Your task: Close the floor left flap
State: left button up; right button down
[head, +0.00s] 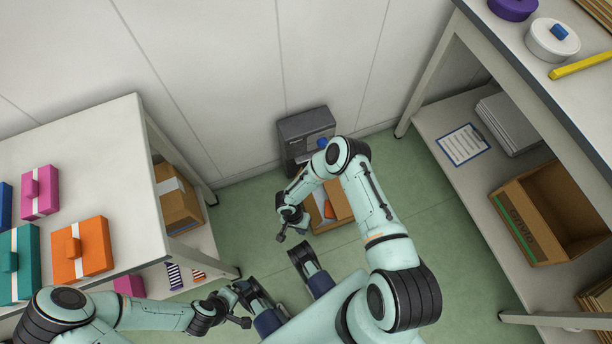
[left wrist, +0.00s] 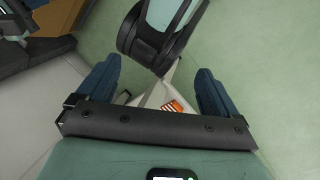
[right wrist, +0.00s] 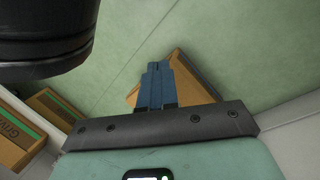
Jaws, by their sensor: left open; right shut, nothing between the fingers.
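A small open cardboard box (head: 342,204) stands on the floor in front of the wall, partly hidden by my right arm. An orange thing shows at it. In the right wrist view a tan panel of the box (right wrist: 195,76) slants up on the right; more tan cardboard shows left of the fingers. I cannot tell for sure which panel is the left flap. My right gripper (head: 290,224) is by the box's left side; its fingers (right wrist: 155,86) are shut, empty, and overlap the box in view. My left gripper (head: 240,303) is low, apart from the box, its fingers (left wrist: 155,95) wide open.
A dark grey machine (head: 296,130) stands against the wall behind the box. A white table (head: 90,130) with coloured boxes is left, with a carton (head: 178,205) on its lower shelf. A shelf on the right holds a larger open carton (head: 530,215). Green floor between is mostly clear.

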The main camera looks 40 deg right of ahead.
jog(key=w+d+r+n+t+h+b, duration=0.1)
jog(key=w+r+n+t+h, duration=0.15)
jog(key=w, duration=0.25)
jog(key=w+d+r+n+t+h, duration=0.1)
jog(key=w+d+n+t+h, duration=0.1)
jog(key=w+n+t, duration=0.3)
pick_arm(q)
jog(key=w+a+f+t+y+b, duration=0.1)
jog(key=w+a+f+t+b, duration=0.1)
jog(key=w+f, duration=0.3)
jog(key=shift+w+a+f+n+b, duration=0.2)
jog(key=shift+w+a+n+b, duration=0.1)
jog(key=shift+w+a+b, duration=0.6)
pick_arm(e)
jog(key=shift+m+g, duration=0.55)
jog(key=shift+g, duration=0.3)
jog(key=shift+s+d+r+x, duration=0.15)
jog(key=shift+d+x, duration=0.25)
jog(key=shift+x, duration=1.7)
jog(key=shift+s+d+r+x, duration=0.15)
jog(key=shift+d+x, duration=0.2)
jog(key=shift+x, duration=1.75)
jog(key=shift+s+d+r+x, duration=0.15)
jog(key=shift+d+x, duration=0.25)
jog(key=shift+x, duration=1.7)
pick_arm(q)
jog(key=shift+w+d, duration=0.1)
jog(key=shift+d, duration=0.05)
